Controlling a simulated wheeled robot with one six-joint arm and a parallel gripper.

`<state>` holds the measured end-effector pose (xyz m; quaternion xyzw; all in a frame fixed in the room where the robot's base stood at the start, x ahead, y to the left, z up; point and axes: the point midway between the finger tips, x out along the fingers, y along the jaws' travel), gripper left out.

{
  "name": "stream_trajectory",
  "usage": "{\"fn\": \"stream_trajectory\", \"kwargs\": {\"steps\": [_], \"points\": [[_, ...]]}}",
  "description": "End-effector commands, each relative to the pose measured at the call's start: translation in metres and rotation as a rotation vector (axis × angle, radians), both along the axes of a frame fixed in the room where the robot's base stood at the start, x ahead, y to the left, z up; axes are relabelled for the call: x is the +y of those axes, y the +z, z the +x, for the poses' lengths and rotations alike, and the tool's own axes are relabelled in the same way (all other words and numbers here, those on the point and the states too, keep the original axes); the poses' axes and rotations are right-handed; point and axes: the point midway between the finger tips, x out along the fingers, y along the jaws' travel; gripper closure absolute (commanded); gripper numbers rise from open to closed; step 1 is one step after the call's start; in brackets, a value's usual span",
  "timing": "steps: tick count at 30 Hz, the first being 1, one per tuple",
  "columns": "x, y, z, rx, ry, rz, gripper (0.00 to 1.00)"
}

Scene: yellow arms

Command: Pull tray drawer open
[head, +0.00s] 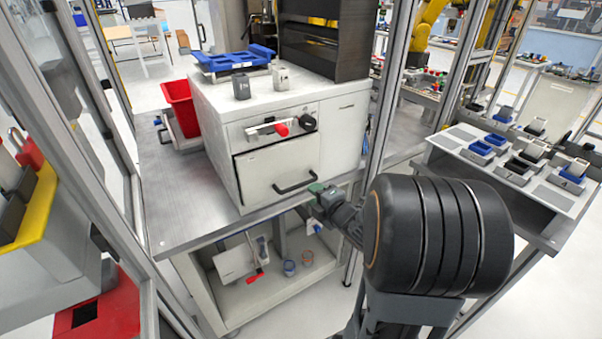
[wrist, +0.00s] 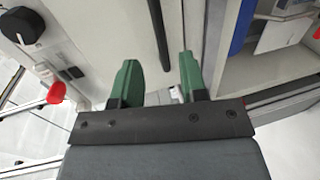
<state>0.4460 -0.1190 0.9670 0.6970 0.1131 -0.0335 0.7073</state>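The tray drawer (head: 262,166) is a pale front panel low on a white cabinet (head: 345,125). It looks shut or nearly so. Its black bar handle (head: 295,184) runs across the lower right of the panel. In the wrist view the handle (wrist: 158,35) shows as a dark bar whose near end lies between the two green fingers in the picture. My gripper (wrist: 158,70) is open, with a clear gap between the fingers. In the head view my gripper (head: 316,189) is beside the handle's right end. I cannot tell whether it touches the handle.
A red knob (head: 282,130) and a black knob (head: 308,123) sit above the drawer. Grey containers (head: 241,86) and a blue tray (head: 233,59) stand on top. A metal post (head: 378,120) rises close to the right. The steel table (head: 185,215) has free room before the cabinet.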

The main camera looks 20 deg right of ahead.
Motion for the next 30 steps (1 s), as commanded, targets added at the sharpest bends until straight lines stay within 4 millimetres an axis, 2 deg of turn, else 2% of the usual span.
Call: {"fn": "stream_trajectory", "kwargs": {"steps": [1,5,8,10,18,30], "points": [[0.001,0.005,0.006,0.003,0.005,0.007,0.60],[0.002,0.003,0.018,0.002,0.005,0.007,0.60],[0.004,-0.001,0.026,0.003,0.003,0.003,0.60],[0.005,-0.009,0.039,-0.001,0.004,0.000,0.60],[0.008,-0.015,0.070,-0.002,0.002,0.001,0.60],[0.009,-0.017,0.079,-0.001,0.000,0.000,0.60]]}}
